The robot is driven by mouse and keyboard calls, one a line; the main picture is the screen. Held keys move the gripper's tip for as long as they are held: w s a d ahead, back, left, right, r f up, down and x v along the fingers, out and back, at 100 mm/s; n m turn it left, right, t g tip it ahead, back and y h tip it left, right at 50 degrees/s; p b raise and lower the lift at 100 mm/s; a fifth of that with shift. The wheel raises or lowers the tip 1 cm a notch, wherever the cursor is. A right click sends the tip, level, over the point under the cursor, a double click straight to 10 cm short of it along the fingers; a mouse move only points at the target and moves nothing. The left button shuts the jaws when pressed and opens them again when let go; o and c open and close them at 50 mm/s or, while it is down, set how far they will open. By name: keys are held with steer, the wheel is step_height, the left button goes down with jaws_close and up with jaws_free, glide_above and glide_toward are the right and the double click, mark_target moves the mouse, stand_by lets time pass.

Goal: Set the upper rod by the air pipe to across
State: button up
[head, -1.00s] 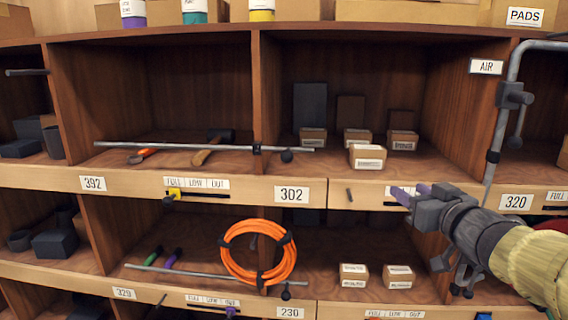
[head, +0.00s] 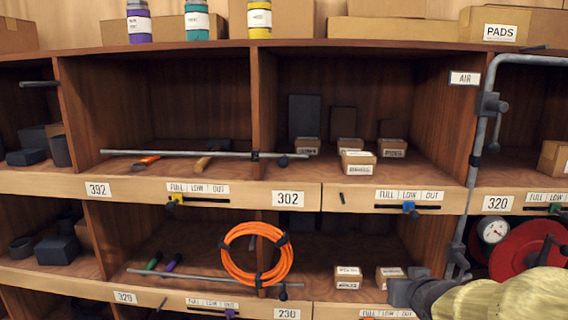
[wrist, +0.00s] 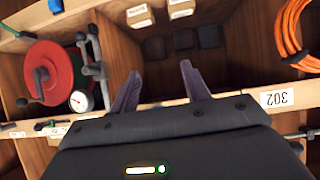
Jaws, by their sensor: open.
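The grey air pipe (head: 481,150) runs down the shelf's right upright, under the AIR label (head: 464,78). Its upper fitting (head: 491,103) carries a short rod (head: 497,131) that hangs down, roughly alongside the pipe. A lower fitting (head: 458,262) sits near the red reel. My gripper (head: 408,291) is low at the right, below and left of the upper rod and apart from it; its fingers are hidden there. In the wrist view my gripper (wrist: 160,70) has its purple fingers apart with nothing between them. The pipe (wrist: 92,52) shows left of them.
A red reel (head: 520,252) and a gauge (head: 493,230) are right of the pipe. Small boxes (head: 358,162) stand in the compartment to its left. An orange hose coil (head: 257,254) hangs in front of the lower shelf. Slider handles (head: 409,208) stick out from the shelf edge.

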steer(key=s+a+f+g, duration=0.3)
steer(key=s+f+g, duration=0.1)
steer(key=s+f, duration=0.3)
steer(key=s+a+f+g, duration=0.2)
steer(key=s+f+g, duration=0.2)
steer(key=s+f, duration=0.4)
steer(key=shift+s+a+n+g+y, duration=0.3)
steer(key=shift+s+a+g, duration=0.1)
steer(key=shift+s, duration=0.1)
steer(key=shift+w, duration=0.1)
steer(key=shift+c, duration=1.1)
steer(key=shift+d, duration=0.15)
